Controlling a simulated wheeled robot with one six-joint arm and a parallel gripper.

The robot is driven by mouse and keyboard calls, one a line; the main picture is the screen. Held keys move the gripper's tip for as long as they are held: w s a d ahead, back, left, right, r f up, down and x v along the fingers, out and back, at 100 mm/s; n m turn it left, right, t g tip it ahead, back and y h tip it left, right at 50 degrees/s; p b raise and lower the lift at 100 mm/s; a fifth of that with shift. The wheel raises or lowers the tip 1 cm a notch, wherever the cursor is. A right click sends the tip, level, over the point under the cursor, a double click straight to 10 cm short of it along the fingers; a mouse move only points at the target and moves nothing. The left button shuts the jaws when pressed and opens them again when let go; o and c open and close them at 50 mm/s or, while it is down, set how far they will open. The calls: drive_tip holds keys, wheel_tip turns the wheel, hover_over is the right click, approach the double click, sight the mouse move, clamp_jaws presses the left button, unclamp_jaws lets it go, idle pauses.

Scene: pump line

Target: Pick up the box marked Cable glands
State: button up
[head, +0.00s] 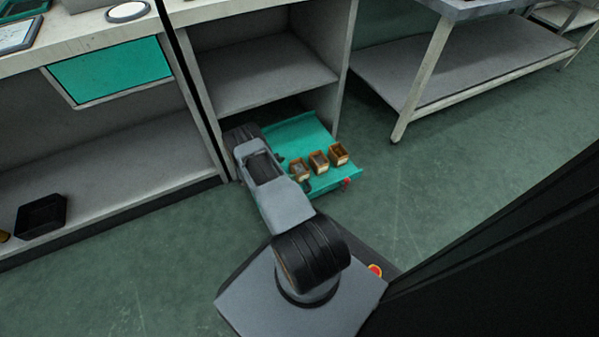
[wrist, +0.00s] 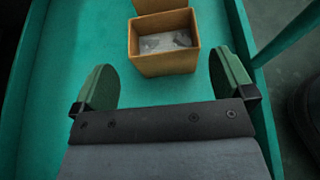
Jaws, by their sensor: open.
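Three small open orange-brown boxes stand in a row on a teal pull-out tray (head: 294,130) low in the cabinet: a left box (head: 299,170), a middle box (head: 319,162) and a right box (head: 338,154). No marking is readable on any of them, so I cannot tell which is marked Cable glands. In the wrist view one box (wrist: 164,44) stands just ahead of my gripper (wrist: 165,82), roughly centred between its green-padded fingers. The gripper is open and empty. Grey contents show inside that box. Another box (wrist: 158,5) is partly cut off behind it.
The tray has a raised rim (wrist: 244,40). A grey shelf (head: 262,78) is above the tray. A workbench (head: 455,60) stands at the right, and a black bin (head: 41,216) lies at the lower left. Open green floor (head: 440,190) lies to the right.

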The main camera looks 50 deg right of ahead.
sight(297, 167)
drive_tip(key=shift+b+x, duration=1.1)
drive_tip(key=shift+x, duration=1.5)
drive_tip(key=shift+s+r, duration=0.1)
drive_tip(key=shift+c, duration=0.4)
drive_tip(key=c, duration=0.7)
